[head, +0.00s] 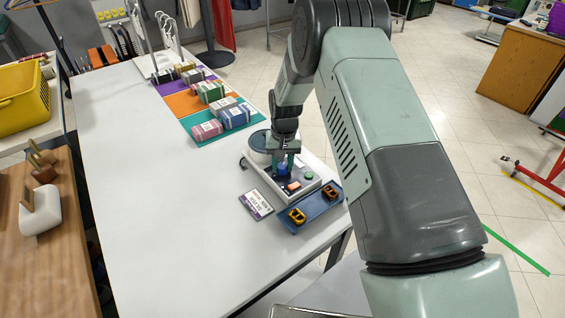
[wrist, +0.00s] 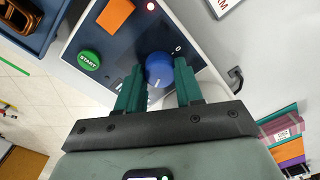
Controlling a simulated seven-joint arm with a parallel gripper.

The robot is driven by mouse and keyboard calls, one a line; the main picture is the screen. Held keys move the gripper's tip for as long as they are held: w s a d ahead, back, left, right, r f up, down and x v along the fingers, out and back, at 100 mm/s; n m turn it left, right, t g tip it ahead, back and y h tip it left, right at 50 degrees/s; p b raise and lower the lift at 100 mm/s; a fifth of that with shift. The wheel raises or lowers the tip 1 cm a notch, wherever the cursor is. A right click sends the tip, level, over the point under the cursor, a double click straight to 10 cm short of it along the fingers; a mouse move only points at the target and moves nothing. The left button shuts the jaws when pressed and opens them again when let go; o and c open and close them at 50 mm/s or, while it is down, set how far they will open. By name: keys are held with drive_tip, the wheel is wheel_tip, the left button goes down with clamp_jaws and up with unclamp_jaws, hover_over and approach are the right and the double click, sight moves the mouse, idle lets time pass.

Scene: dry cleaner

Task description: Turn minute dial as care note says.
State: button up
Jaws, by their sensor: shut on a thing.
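The blue dial (wrist: 159,70) sits on the dark panel of the machine (head: 258,178), a light-coloured unit on the white table. My gripper (head: 283,165) points down at the panel, its two teal fingers on either side of the dial and shut on it. In the wrist view a "0" mark shows up and right of the dial, and a pale line shows on the dial's lower edge. Other scale marks are hidden or too small to read. The care note (head: 256,204), a white and purple card, lies flat in front of the machine; its text is not legible.
A blue tray (head: 313,208) with yellow and brown items stands close by. Folded bundles (head: 234,116) lie on coloured mats behind. The table's left is clear.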

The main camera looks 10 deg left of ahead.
sight(284, 165)
drive_tip(key=shift+n, duration=0.6)
drive_tip(key=o, duration=1)
drive_tip(key=shift+o, duration=0.2)
drive_tip(key=shift+r, duration=0.1)
wheel_tip(284, 165, up, 11)
drive_tip(key=shift+d, duration=0.15)
